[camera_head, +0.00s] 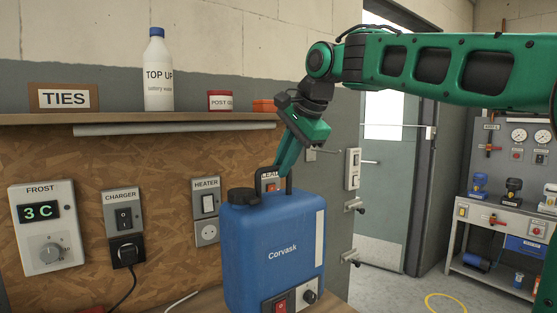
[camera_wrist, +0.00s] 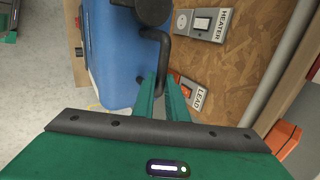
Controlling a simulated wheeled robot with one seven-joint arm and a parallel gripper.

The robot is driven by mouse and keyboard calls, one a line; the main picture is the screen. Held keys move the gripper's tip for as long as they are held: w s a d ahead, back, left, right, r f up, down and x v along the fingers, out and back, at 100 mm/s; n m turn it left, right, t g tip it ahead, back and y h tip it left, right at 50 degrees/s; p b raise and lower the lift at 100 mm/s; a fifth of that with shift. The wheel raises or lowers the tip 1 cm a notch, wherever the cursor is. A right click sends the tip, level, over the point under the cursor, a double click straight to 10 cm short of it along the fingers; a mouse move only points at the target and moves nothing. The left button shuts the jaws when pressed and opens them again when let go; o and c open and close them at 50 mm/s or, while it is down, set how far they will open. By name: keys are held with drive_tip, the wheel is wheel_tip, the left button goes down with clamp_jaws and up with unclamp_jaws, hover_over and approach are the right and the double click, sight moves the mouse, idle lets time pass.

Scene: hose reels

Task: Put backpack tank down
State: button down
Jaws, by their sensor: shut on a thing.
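The backpack tank (camera_head: 262,248) is a blue box marked Corvask with a black cap at its top left, a black handle, and a red switch and a knob low on its front. It appears upright, over or on a wooden surface (camera_head: 205,302); I cannot tell whether its base touches. My gripper (camera_head: 284,168) is above the tank with its green fingers shut on the black handle. In the wrist view the fingers close on the handle (camera_wrist: 162,42), with the blue tank (camera_wrist: 108,55) beside them. The tank's lower end is cut off in the head view.
A wall panel behind carries a frost thermostat (camera_head: 46,225), a charger socket (camera_head: 124,228) with a plug and cable, and a heater switch (camera_head: 206,212). A shelf (camera_head: 130,119) above holds a bottle (camera_head: 158,75). A door and a workbench (camera_head: 495,225) stand to the right.

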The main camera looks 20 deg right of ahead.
sight(287, 179)
drive_tip(key=w, duration=0.1)
drive_tip(key=w+d+f, duration=0.1)
drive_tip(key=w+f, duration=0.1)
drive_tip(key=shift+w+d+f, duration=0.1)
drive_tip(key=shift+w+d, duration=0.15)
drive_tip(key=shift+w, duration=0.1)
drive_tip(key=shift+f, duration=2)
drive_tip(key=c, duration=1.8)
unclamp_jaws()
drive_tip(key=shift+f, duration=0.15)
drive_tip(key=shift+o, duration=0.2)
drive_tip(key=shift+s, duration=0.1)
drive_tip(key=v, duration=1.2)
